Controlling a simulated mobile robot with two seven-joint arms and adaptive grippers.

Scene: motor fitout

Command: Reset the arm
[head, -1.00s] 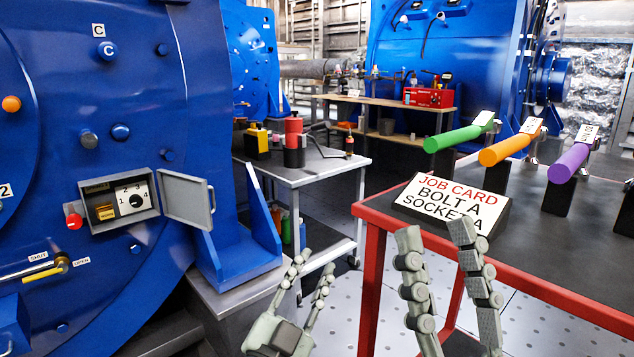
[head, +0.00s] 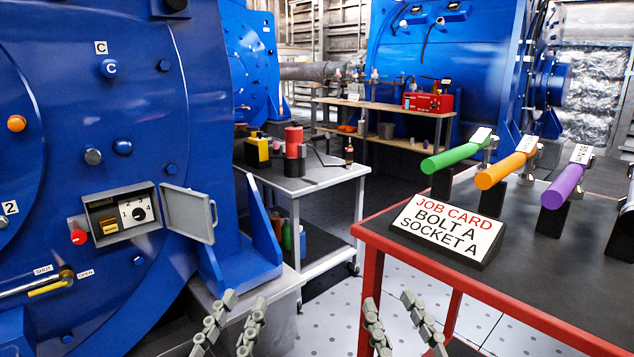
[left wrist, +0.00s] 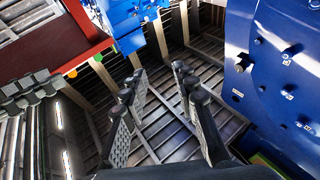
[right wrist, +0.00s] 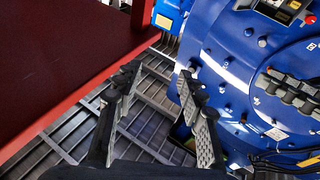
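My left gripper (head: 243,299) is low in the head view, in front of the grey pedestal. Its two fingers are apart with nothing between them; the left wrist view (left wrist: 160,75) also shows it open and empty. My right gripper (head: 388,299) is low near the red table leg. Its fingers are spread and empty, as the right wrist view (right wrist: 158,75) also shows. Both grippers point upward in the head view and touch nothing that I can see. The arms behind them are mostly out of the head view.
A red-edged table (head: 540,300) at right carries a job card (head: 447,226) and green (head: 455,157), orange (head: 500,170) and purple (head: 566,185) handled tools. A blue motor housing (head: 60,120) with an open switch box (head: 122,213) stands left. A grey cart (head: 315,182) stands behind.

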